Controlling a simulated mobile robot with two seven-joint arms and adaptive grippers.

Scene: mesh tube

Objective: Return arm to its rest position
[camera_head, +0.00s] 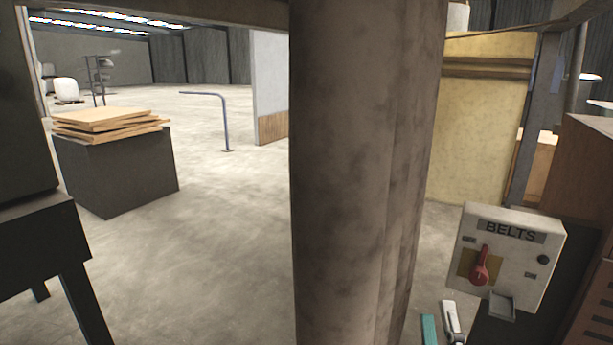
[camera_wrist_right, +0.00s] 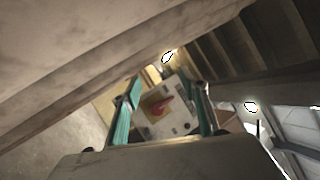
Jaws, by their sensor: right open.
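My right gripper (camera_head: 438,311) shows only in part at the bottom edge of the head view, below and left of a grey switch box. In the right wrist view, the right gripper (camera_wrist_right: 166,90) has its two teal fingers spread apart with nothing held between them. The grey box (camera_head: 545,243) is marked BELTS and has a red rotary switch (camera_head: 480,268) on a yellow plate. In the wrist view the red switch (camera_wrist_right: 160,105) appears between the fingers, beyond the tips and apart from them. My left gripper is not in view.
A thick round brown-grey column (camera_head: 350,170) fills the middle of the head view. A wooden cabinet (camera_head: 595,210) stands at the right. A dark block (camera_head: 120,172) with stacked boards (camera_head: 108,120) stands left. Open concrete floor (camera_head: 225,230) lies between the block and the column.

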